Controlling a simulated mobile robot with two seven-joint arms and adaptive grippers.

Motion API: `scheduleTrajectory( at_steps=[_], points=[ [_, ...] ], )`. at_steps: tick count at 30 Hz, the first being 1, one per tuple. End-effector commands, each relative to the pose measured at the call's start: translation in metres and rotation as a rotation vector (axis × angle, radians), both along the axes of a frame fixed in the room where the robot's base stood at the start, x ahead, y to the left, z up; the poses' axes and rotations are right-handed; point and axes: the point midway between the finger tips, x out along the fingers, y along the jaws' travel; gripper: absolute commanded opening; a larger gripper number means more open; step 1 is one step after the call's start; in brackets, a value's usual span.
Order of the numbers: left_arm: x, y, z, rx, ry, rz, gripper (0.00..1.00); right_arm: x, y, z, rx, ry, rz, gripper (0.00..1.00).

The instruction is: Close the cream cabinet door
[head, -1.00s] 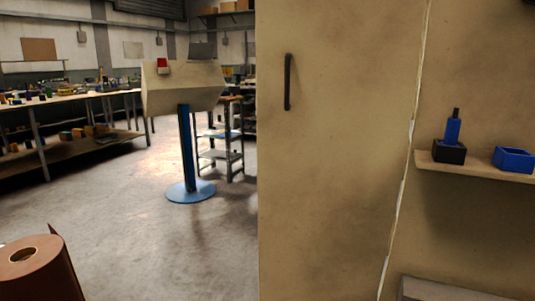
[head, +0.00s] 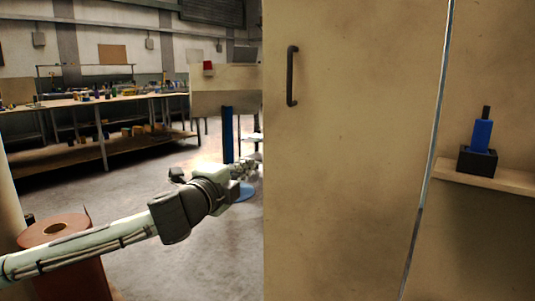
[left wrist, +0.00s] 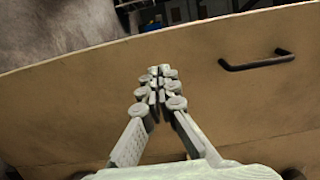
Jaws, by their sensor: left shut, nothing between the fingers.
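The cream cabinet door (head: 350,170) stands open as a large panel in the head view, its black bar handle (head: 292,76) near its left edge. The door also fills much of the left wrist view (left wrist: 70,110), with the handle (left wrist: 256,61) at upper right. My left gripper (head: 254,166) is by the door's left edge in the head view, lower than the handle. In the left wrist view its fingers (left wrist: 159,76) are together and empty, over the door panel. I cannot tell whether they touch it. My right gripper is not in view.
Right of the door, a cabinet shelf (head: 505,181) holds a black block with a blue peg-like piece (head: 481,138). A brown roll (head: 55,230) stands at lower left. A cluttered workbench (head: 95,103) and a stand on a blue post (head: 227,135) are behind. The floor between is clear.

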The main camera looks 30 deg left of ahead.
Motion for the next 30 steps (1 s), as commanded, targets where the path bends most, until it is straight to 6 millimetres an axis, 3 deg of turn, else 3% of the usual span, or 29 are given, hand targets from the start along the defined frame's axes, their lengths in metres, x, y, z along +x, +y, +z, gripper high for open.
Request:
scheduleTrajectory(
  at_steps=[10,21,30],
  points=[
    [0.041,0.009,0.004,-0.003,-0.005,0.004,0.0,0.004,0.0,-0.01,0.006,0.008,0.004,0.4],
    [0.1,0.019,0.002,-0.005,-0.001,0.005,0.0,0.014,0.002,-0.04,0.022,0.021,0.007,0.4],
    [0.124,0.022,0.0,-0.002,0.002,0.003,0.0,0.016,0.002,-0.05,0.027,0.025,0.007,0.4]
  ],
)
